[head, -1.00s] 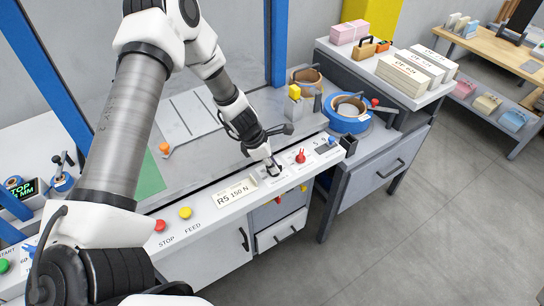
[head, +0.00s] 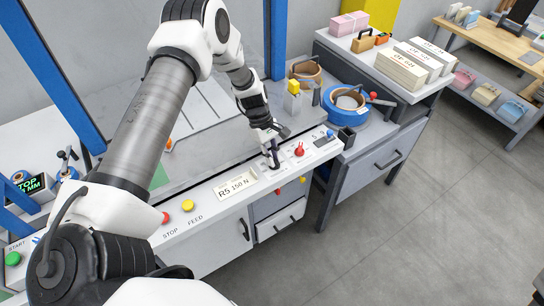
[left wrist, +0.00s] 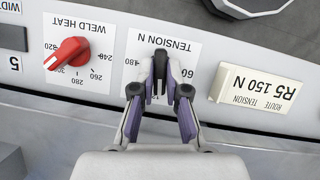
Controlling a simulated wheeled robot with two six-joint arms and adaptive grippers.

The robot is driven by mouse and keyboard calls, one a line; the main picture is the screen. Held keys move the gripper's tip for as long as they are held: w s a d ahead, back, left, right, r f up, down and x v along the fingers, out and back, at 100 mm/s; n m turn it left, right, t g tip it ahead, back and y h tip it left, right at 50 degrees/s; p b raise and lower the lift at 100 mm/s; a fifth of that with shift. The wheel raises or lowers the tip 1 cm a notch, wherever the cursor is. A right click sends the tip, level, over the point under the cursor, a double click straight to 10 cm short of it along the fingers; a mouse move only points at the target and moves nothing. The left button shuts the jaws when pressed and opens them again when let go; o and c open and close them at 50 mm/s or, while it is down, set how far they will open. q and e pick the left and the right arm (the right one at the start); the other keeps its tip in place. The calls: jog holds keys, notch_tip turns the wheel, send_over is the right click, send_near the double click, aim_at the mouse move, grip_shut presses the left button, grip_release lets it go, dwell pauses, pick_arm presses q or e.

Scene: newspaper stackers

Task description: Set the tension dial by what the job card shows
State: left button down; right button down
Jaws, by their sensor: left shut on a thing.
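The job card (head: 237,186) on the front ledge reads "R5 150 N". It shows upside down in the left wrist view (left wrist: 262,88), with "ROUTE TENSION" on it. My left gripper (head: 272,161) is at the tension dial, left of the red weld heat dial (head: 299,150). In the left wrist view, my left gripper (left wrist: 160,85) is shut on the tension dial (left wrist: 158,73), a dark knob mostly hidden between the fingers. The white plate marked "TENSION N" (left wrist: 168,44) surrounds it. The fingers cover part of the scale, so I cannot read the setting. My right gripper is out of view.
The weld heat dial (left wrist: 68,53) sits close beside the gripper. Red stop (head: 165,217) and yellow feed (head: 188,206) buttons lie along the ledge. A blue tape roll (head: 346,105) and a yellow-topped block (head: 293,93) stand behind. Floor at right is clear.

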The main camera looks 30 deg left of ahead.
pick_arm(q)
jog(key=m, duration=0.2)
jog(key=m+g+b, duration=0.1)
jog(key=m+g+y+b, duration=0.1)
jog(key=m, duration=0.1)
jog(key=shift+d+f+m, duration=0.15)
jog(key=shift+f+m, duration=0.15)
jog(key=m+b, duration=0.1)
jog(key=m, duration=0.1)
jog(key=m+g+y+b, duration=0.1)
jog(key=m, duration=0.2)
jog(key=shift+d+r+y, duration=0.1)
jog(key=shift+y, duration=0.2)
jog(key=c, duration=1.2)
grip_release()
jog(key=shift+w+r, duration=0.1)
jog(key=v, duration=1.2)
jog(key=shift+w, duration=0.1)
